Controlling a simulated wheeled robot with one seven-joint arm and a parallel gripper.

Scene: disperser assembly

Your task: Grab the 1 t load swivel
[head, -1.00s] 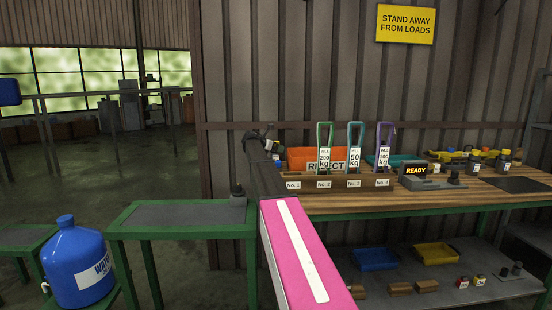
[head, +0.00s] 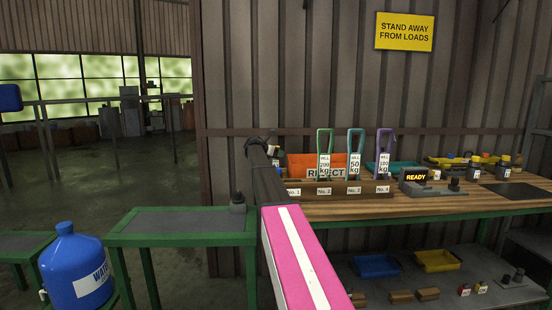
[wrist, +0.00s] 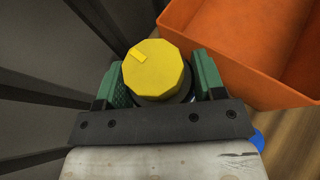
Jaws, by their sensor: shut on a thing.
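In the wrist view my gripper (wrist: 163,80) has its two green-padded jaws closed on the sides of a yellow-capped part (wrist: 153,68). The cap is faceted with a small raised mark, and a dark and metallic collar shows below it. No rating can be read, so I cannot tell from a label that it is the 1 t load swivel. In the head view my pink arm hides most of the gripper, and its dark end shows left of the orange REJECT bin (head: 300,164).
An orange bin wall (wrist: 220,70) lies right of the jaws, with a blue thing (wrist: 257,141) below. Green, teal and purple hooks stand in a labelled wooden rack (head: 340,187). Dark bottles (head: 504,167) stand farther right. A green-framed side table (head: 180,221) is left of my arm.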

